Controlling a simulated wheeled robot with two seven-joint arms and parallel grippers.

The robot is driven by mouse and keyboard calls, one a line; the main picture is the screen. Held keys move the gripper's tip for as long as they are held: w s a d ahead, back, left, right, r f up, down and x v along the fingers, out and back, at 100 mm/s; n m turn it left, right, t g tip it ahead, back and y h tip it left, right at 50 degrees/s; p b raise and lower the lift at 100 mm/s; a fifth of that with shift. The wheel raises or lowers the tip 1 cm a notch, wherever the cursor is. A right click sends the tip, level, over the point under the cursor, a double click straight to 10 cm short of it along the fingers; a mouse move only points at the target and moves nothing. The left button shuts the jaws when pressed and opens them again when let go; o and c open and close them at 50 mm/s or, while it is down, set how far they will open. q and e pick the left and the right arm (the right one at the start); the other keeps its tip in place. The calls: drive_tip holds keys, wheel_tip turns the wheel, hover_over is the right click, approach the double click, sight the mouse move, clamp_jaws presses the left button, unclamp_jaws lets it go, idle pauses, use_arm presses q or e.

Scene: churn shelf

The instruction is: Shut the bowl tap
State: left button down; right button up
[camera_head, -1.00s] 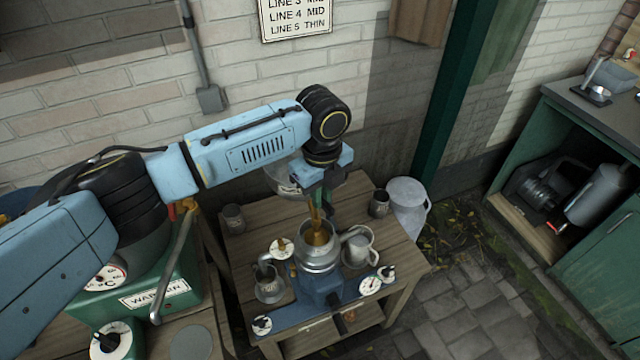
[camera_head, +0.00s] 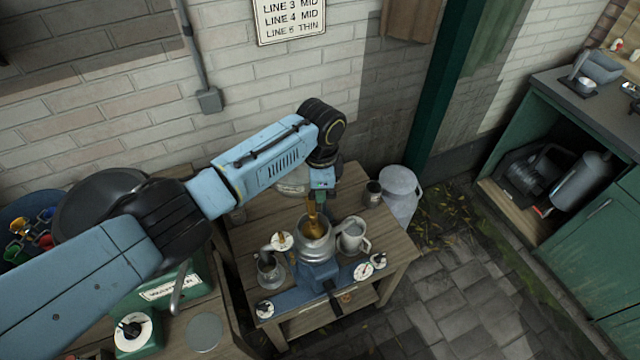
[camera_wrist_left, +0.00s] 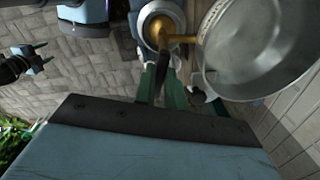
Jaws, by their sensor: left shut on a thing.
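A grey metal bowl (camera_wrist_left: 265,45) stands high at the right of the left wrist view; in the head view my arm partly hides it (camera_head: 290,186). A brass tap (camera_wrist_left: 182,38) runs from its side over the open top of a metal separator (camera_head: 314,246). The brass also shows in the head view (camera_head: 313,216). My left gripper (camera_wrist_left: 162,78) is shut on the dark tap lever (camera_wrist_left: 163,62). Whether the tap is open or shut I cannot tell. My right gripper (camera_wrist_left: 48,51) is open and empty, away at the left of the left wrist view.
The separator stands on a wooden table (camera_head: 395,250) with a mug (camera_head: 352,238), a small jug (camera_head: 268,268) and a dark cup (camera_head: 372,194). A milk churn (camera_head: 399,190) stands behind at the right. A green box (camera_head: 180,290) is at the left.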

use_arm(q)
drive_tip(key=shift+w+n+p, duration=0.15)
drive_tip(key=shift+n+p, duration=0.2)
drive_tip(key=shift+n, duration=0.6)
drive_tip(key=shift+w+n+p, duration=0.15)
drive_tip(key=shift+n+p, duration=0.2)
drive_tip(key=shift+n, duration=0.6)
drive_tip(key=c, duration=1.5)
unclamp_jaws()
drive_tip(key=shift+a, duration=0.1)
drive_tip(key=shift+o, duration=0.2)
drive_tip(key=shift+r, duration=0.15)
wheel_tip(320, 180, up, 13)
drive_tip(key=shift+b, duration=0.3)
